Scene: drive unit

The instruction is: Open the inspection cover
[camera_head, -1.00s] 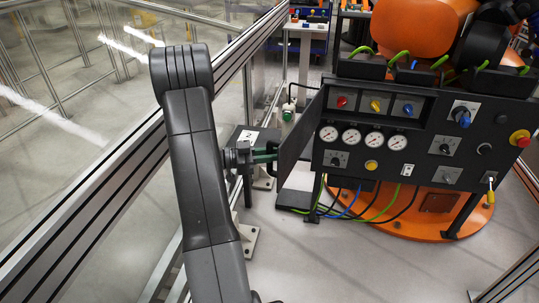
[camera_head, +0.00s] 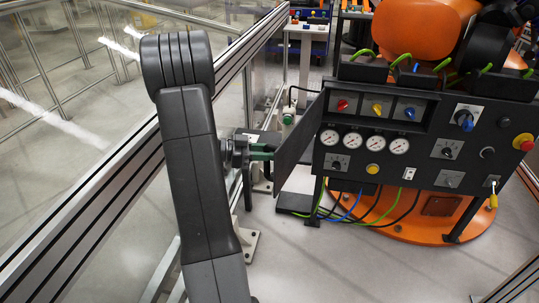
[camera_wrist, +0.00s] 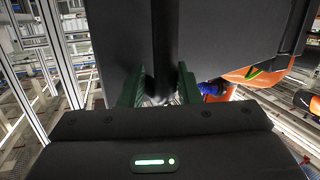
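The inspection cover (camera_head: 298,143) is a dark flat door hinged at the left side of the black control panel. It stands swung out at a wide angle, baring a recess with a red, a yellow and a blue knob (camera_head: 377,108). My gripper (camera_head: 264,152) is at the cover's outer face, near its free edge. The fingertips' far ends are partly hidden.
The panel (camera_head: 330,175) carries gauges, switches and a red stop button (camera_head: 522,140). An orange robot base (camera_head: 415,215) stands behind it, with loose cables on the floor. A railed glass fence (camera_head: 110,190) runs close along the left of my arm. The floor in front is clear.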

